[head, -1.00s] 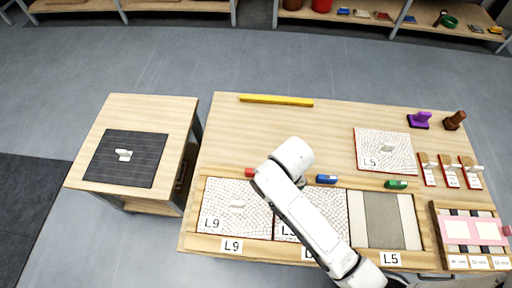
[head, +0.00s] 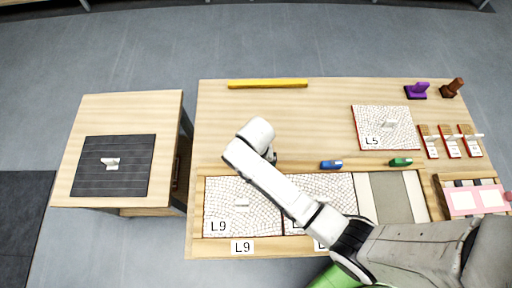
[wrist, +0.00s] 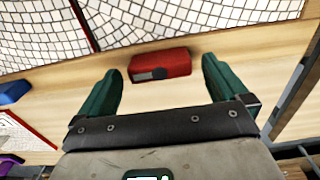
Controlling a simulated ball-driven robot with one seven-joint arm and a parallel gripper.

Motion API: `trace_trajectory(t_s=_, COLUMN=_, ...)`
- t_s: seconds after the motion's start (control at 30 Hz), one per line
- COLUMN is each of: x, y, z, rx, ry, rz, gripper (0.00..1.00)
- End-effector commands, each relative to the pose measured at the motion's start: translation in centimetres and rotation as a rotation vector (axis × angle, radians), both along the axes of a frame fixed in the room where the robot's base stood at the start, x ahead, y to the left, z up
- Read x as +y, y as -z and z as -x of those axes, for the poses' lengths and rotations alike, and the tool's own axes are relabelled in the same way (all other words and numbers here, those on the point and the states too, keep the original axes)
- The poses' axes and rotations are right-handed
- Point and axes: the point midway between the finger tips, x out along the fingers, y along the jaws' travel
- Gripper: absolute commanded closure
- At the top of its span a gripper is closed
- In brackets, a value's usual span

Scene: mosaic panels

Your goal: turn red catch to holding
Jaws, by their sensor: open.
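The red catch (wrist: 165,62) shows in the wrist view as a small red block with a dark round mark on its side, on the wooden strip beside the white mosaic panels. My gripper (wrist: 160,84) is open, with one green finger on either side of the catch's near face. The catch appears just beyond or between the fingertips, and I see no contact. In the head view my arm hides the red catch, and my gripper (head: 270,156) is mostly hidden under the wrist.
A blue catch (head: 331,165) and a green catch (head: 400,161) sit along the same strip to the right. A panel marked L9 (head: 228,190) lies in the frame below. A loose L5 panel (head: 370,115) is at the back right. A yellow bar (head: 268,84) lies at the back.

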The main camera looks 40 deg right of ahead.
Motion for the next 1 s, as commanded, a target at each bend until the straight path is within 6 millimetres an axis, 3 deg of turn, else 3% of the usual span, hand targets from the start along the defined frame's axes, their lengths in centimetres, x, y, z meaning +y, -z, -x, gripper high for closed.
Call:
trace_trajectory(t_s=0.2, x=0.0, y=1.8, z=-0.1, rx=-0.001, ry=0.000, rz=0.000, gripper=0.00)
trace_trajectory(t_s=0.53, x=0.0, y=2.0, z=0.0, rx=-0.001, ry=0.000, rz=0.000, gripper=0.01)
trace_trajectory(t_s=1.0, x=0.0, y=2.0, z=0.0, rx=-0.001, ry=0.000, rz=0.000, gripper=0.46)
